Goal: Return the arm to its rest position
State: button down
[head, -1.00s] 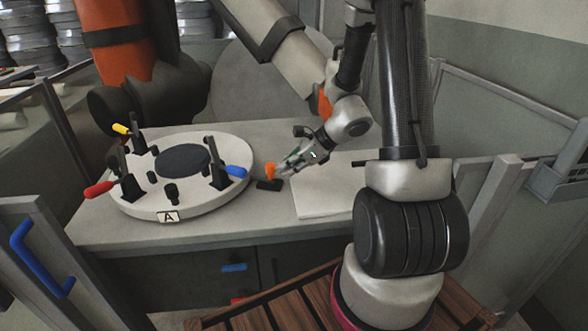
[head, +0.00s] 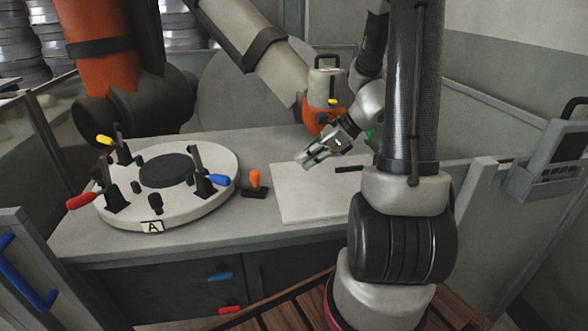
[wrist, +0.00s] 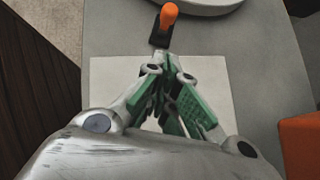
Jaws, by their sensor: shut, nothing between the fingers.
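My gripper (head: 308,160) is raised above the workbench, over the back part of a pale sheet (head: 305,205). Its fingers point to the lower left and are shut with nothing between them. In the wrist view the shut green-padded fingers (wrist: 165,62) show over the pale sheet (wrist: 105,75). My arm rises on the right side of the head view, in front of the bench's right part.
A round white fixture (head: 205,210) marked A, with red, yellow and blue-handled clamps, stands on the bench. An orange-handled tool (head: 255,180) stands beside it. An orange and grey container (head: 322,112) is behind my gripper. A grey panel (head: 480,195) stands right.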

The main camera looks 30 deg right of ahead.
jog(key=shift+s+d+r, duration=0.25)
jog(key=shift+d+r, duration=0.1)
jog(key=shift+r, duration=0.05)
dwell(0.4)
jog(key=s+d+r+n+g+h, duration=0.1)
jog(key=s+r+n+g+h, duration=0.2)
jog(key=s+n, duration=1)
jog(key=s+a+r+n+t+h, duration=0.1)
jog(key=s+r+n+h, duration=0.1)
jog(key=r+n, duration=0.4)
jog(key=s+a+r+n+t+h, duration=0.1)
jog(key=s+a+r+n+h, duration=0.1)
jog(key=r+n, duration=0.4)
jog(key=shift+s+r, duration=0.2)
jog(key=shift+r, duration=0.15)
